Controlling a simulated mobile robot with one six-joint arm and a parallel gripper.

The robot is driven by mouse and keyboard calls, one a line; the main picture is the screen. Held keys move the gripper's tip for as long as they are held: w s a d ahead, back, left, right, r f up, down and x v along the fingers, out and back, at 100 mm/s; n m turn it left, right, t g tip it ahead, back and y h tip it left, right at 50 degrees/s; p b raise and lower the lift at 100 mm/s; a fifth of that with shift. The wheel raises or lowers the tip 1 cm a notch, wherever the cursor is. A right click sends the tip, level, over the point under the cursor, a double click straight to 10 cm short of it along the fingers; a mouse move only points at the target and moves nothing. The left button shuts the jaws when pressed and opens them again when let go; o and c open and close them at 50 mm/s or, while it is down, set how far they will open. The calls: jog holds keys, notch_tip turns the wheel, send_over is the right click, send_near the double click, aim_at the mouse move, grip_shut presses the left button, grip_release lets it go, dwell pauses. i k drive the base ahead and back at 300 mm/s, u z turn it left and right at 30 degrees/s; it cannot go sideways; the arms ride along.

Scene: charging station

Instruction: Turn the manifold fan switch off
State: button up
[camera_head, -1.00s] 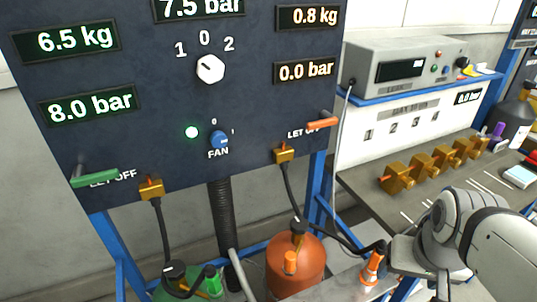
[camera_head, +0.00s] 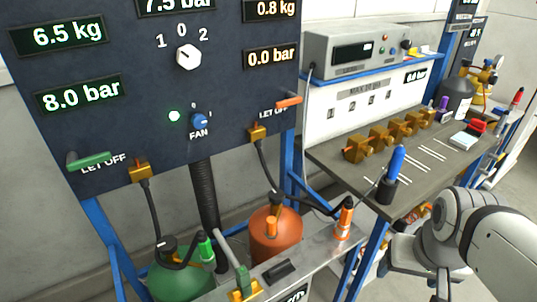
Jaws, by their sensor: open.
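The manifold fan switch (camera_head: 200,121) is a small blue knob on the dark blue panel (camera_head: 120,120), above the label FAN. Its marks are 0 and 1; the knob looks turned toward 1, though it is small in the picture. A green lamp (camera_head: 174,116) is lit just left of it. Only my pale arm links show at the lower right, well apart from the panel. My gripper is not in view.
A white selector knob (camera_head: 188,57) sits above the fan switch. Green (camera_head: 90,160) and orange (camera_head: 288,102) levers stick out from the panel. Hoses, a green cylinder (camera_head: 178,280) and an orange cylinder (camera_head: 275,240) stand below. A workbench (camera_head: 330,160) with brass blocks is at right.

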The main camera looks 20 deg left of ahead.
aim_at(198, 120)
jog(key=z, duration=2.2)
jog(key=i, duration=0.35)
jog(key=u, duration=3.95)
jog(key=i, duration=0.5)
jog(key=z, duration=0.2)
